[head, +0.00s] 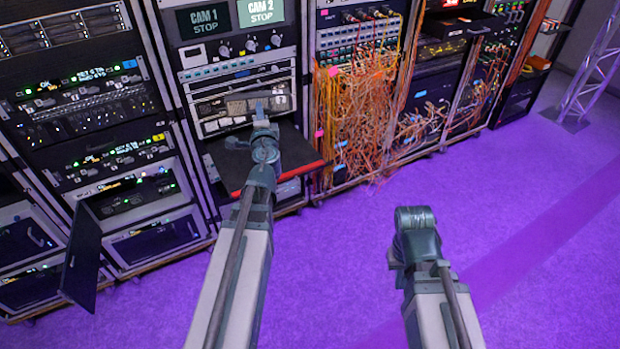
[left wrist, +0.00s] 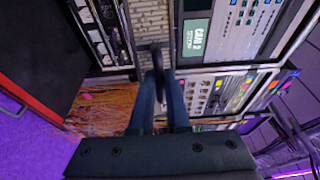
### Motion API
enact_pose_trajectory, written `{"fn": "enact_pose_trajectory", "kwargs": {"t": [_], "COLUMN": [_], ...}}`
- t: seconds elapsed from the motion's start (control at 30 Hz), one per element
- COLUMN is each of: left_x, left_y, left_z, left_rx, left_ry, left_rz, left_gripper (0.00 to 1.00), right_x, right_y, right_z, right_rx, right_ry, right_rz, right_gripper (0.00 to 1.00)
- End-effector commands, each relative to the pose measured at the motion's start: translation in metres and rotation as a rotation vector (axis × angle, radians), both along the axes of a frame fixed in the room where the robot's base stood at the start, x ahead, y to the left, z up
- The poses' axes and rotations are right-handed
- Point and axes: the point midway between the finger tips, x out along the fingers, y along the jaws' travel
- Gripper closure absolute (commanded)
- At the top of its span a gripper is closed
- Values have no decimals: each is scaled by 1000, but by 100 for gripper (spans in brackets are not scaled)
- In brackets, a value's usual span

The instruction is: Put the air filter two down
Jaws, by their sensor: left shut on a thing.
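The air filter appears to be the grey ribbed panel (head: 238,107) in the slot of the second rack, below the CAM screens. It also shows as a ribbed strip at the top of the left wrist view (left wrist: 146,22). My left gripper (head: 262,112) reaches up to this panel, and its fingers (left wrist: 157,62) are closed together at it. The exact grip is small and partly hidden by the fingers. My right arm's wrist is above the floor at the right, with its fingers hidden.
A black shelf with a red front edge (head: 290,178) juts out below the slot. Orange cables (head: 355,125) hang thickly on the rack to the right. A cabinet door (head: 82,258) stands open at lower left. The purple floor (head: 530,220) at the right is clear.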

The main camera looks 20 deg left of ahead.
Motion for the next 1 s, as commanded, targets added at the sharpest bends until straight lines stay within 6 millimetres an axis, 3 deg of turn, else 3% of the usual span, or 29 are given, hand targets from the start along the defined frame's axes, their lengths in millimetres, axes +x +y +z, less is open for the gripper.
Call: {"fn": "enact_pose_trajectory", "kwargs": {"t": [0.17, 0.6, 1.0], "left_x": [-3, -30, -59], "left_y": [-1, -12, -22], "left_z": [-21, -150, -257], "left_rx": [2, 32, 65], "left_ry": [-1, -22, -65], "left_rz": [13, 133, 248], "left_gripper": [100, 100, 100], "right_x": [0, 0, 1], "right_y": [0, -1, -1], "right_z": [-21, -158, -277], "right_rx": [0, -5, -9], "right_ry": [0, -1, -4], "right_rz": [1, 2, 5], "right_gripper": [100, 100, 100]}}
